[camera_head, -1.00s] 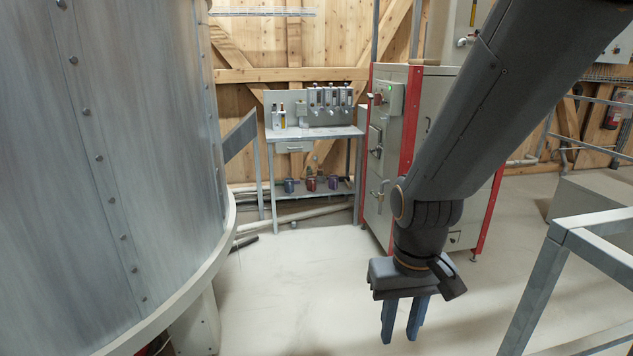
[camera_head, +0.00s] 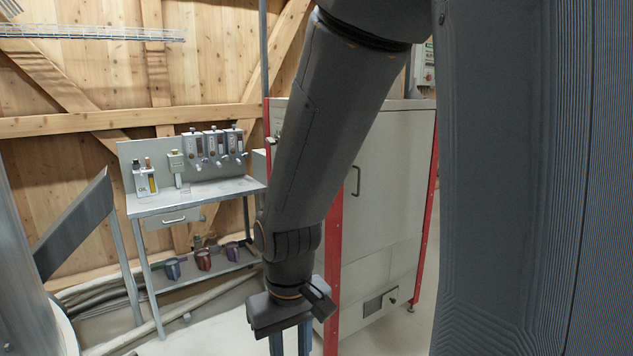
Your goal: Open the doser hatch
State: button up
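A tall grey cabinet (camera_head: 395,215) with red corner posts stands right of centre, partly behind my arm. Its front face has a dark upright handle (camera_head: 357,181) and, low down, a small panel (camera_head: 381,302) with a dark opening. The panels that show look shut. I cannot tell which of these is the doser hatch. My gripper (camera_head: 290,345) points down in front of the cabinet's left side, apart from the handle and the low panel. Its blue fingers are spread with nothing seen between them. Their tips are cut off by the bottom edge.
A metal workbench (camera_head: 195,198) with bottles, small dispensers and a drawer stands at left, with several mugs on its lower shelf. A large grey vessel (camera_head: 28,290) fills the lower left. A dark ribbed part covers the right side.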

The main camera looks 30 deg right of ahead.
aim_at(385, 187)
jog(key=i, duration=0.85)
jog(key=z, duration=2.1)
jog(key=i, duration=0.85)
jog(key=u, duration=1)
